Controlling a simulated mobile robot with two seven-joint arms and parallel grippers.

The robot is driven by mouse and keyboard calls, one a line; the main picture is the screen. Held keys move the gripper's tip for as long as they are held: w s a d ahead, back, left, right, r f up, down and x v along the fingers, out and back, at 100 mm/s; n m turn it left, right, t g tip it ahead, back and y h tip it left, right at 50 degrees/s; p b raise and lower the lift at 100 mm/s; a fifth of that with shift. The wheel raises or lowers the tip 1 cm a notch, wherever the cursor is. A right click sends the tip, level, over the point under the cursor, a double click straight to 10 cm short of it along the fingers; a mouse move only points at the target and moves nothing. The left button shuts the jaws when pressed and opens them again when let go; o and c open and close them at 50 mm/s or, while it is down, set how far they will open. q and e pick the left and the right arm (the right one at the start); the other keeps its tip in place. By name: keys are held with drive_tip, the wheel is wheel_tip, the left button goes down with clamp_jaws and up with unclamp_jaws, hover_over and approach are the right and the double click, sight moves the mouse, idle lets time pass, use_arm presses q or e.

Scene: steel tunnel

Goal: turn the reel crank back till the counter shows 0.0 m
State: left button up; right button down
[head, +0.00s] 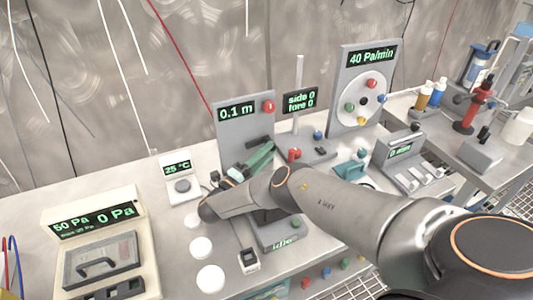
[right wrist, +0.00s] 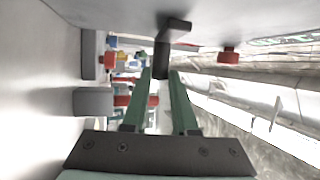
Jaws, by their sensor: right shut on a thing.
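The reel's grey upright panel (head: 228,138) stands near the middle of the bench in the head view. Its counter (head: 236,112) reads 0.1 m in green. A red knob (head: 268,106) is at the panel's upper right; a red knob (right wrist: 228,54) also shows in the right wrist view. The dark reel crank (right wrist: 174,30) juts from the panel, with its handle between my green fingers. My right gripper (right wrist: 160,80) is shut on this crank handle. In the head view the right gripper (head: 260,157) is at the panel's front, and my arm hides the reel's lower part. My left gripper is not in view.
A 25 °C box (head: 183,186) and a 0 Pa device (head: 95,250) stand to the left. White discs (head: 210,278) lie in front. A post (head: 299,85), a 40 Pa/min panel (head: 368,80) with colored knobs and a small-display unit (head: 405,160) crowd the right.

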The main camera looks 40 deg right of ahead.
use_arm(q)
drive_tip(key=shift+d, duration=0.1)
use_arm(e)
drive_tip(key=c, duration=0.7)
unclamp_jaws()
